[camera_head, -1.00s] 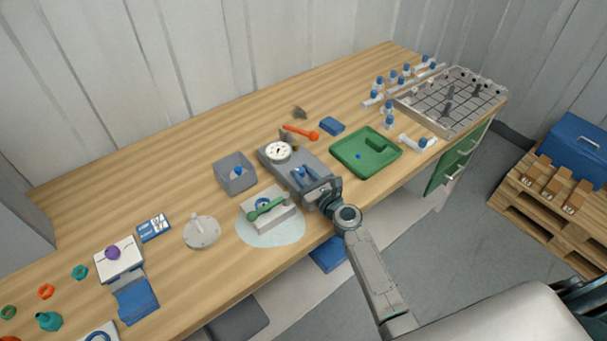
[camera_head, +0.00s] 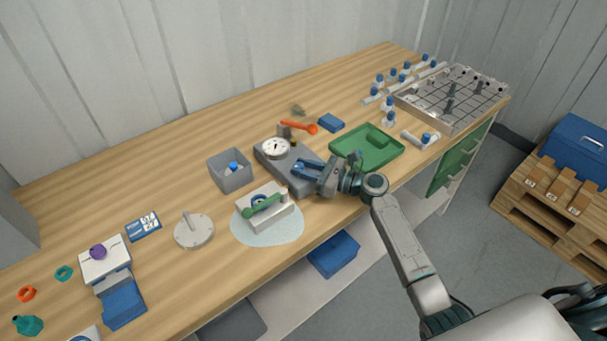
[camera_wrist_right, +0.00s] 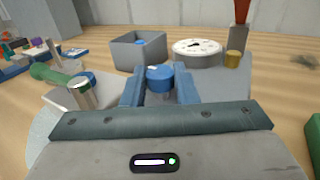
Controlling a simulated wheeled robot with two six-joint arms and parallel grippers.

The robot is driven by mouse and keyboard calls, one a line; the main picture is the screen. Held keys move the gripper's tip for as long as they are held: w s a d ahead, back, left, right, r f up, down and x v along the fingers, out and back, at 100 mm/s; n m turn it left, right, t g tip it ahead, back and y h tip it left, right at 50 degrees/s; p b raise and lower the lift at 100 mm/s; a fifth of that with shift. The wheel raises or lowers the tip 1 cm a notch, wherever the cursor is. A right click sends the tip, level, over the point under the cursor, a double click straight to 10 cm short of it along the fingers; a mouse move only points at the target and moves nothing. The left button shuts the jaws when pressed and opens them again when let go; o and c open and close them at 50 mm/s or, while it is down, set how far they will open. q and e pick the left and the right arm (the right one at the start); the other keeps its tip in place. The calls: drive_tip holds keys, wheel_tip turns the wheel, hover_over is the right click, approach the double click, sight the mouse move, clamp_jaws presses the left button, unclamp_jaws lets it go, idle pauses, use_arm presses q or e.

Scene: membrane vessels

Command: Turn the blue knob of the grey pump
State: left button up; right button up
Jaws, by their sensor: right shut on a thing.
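The grey pump (camera_head: 279,166) stands on the wooden bench, with a round white dial (camera_head: 274,147) on top and a red-orange lever (camera_head: 299,127) at its far side. My right gripper (camera_head: 305,168) reaches over the pump from the right, low at its top. In the right wrist view the blue knob (camera_wrist_right: 160,78) is between the two blue fingertips of the gripper (camera_wrist_right: 159,88), which is shut on it. In the head view the fingers mostly cover the knob. The dial also shows in the wrist view (camera_wrist_right: 197,48). My left gripper is not in view.
A grey bin (camera_head: 230,174) stands left of the pump. A white block with a green lever (camera_head: 264,205) sits in front-left on a pale round mat (camera_head: 265,236). A green tray (camera_head: 366,158) lies right of my gripper. The bench's front edge is close.

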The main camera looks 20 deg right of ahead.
drive_tip(key=shift+n+g+y+b, duration=0.3)
drive_tip(key=shift+n+g+y, duration=0.2)
drive_tip(key=shift+g, duration=0.1)
drive_tip(key=o, duration=1)
drive_tip(key=shift+d, duration=0.1)
drive_tip(key=shift+s+d+f, duration=0.1)
drive_tip(key=shift+s+d, duration=0.05)
drive_tip(key=shift+d, duration=0.1)
drive_tip(key=b+v, duration=0.3)
drive_tip(key=v, duration=0.5)
drive_tip(key=shift+s+d, duration=0.2)
drive_tip(key=shift+d, duration=0.1)
drive_tip(key=shift+s+d, duration=0.4)
drive_tip(key=shift+d, duration=0.15)
